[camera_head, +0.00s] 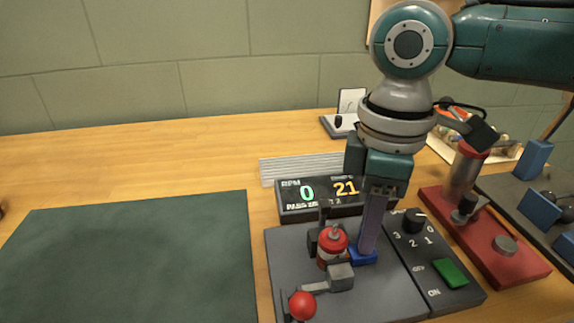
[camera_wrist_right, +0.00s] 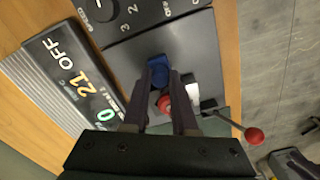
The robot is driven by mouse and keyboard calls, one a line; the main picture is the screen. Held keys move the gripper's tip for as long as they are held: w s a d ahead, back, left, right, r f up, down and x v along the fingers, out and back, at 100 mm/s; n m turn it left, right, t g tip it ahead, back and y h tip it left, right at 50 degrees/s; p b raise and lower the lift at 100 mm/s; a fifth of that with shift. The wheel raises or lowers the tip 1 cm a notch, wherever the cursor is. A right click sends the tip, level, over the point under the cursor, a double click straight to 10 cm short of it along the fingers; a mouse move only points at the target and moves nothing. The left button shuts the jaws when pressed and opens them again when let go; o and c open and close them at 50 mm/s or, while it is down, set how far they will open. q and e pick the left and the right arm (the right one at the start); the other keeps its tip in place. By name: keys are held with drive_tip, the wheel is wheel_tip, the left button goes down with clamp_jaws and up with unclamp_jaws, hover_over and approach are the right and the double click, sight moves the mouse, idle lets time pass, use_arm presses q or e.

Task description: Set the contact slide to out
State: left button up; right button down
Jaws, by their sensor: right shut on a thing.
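The contact slide appears to be the small blue block (camera_head: 363,257) on the grey test panel (camera_head: 378,292). It also shows in the right wrist view (camera_wrist_right: 158,64). My right gripper (camera_head: 368,243) reaches down from above with its fingers close together, shut on the blue block. In the right wrist view my right gripper (camera_wrist_right: 160,80) has its fingertips at the block and partly hides it. A red-topped motor (camera_head: 332,243) stands just left of the fingers. My left gripper is not in view.
A lever with a red ball (camera_head: 302,305) lies at the panel front. A display (camera_head: 320,195) showing 0 and 21 stands behind. A knob (camera_head: 413,222) and green switch (camera_head: 450,273) are at right, beside a red base (camera_head: 500,265). The dark mat (camera_head: 130,265) is clear.

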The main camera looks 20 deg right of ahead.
idle(0.8)
drive_tip(key=shift+s+d+r+p, duration=0.1)
drive_tip(key=shift+d+r+p, duration=0.15)
drive_tip(key=shift+p, duration=0.2)
drive_tip(key=shift+s+d+p, duration=0.15)
drive_tip(key=shift+d+p, duration=0.45)
drive_tip(key=shift+s+d, duration=0.1)
drive_tip(key=shift+d, duration=0.3)
drive_tip(key=shift+f, duration=0.25)
drive_tip(key=c, duration=0.7)
unclamp_jaws()
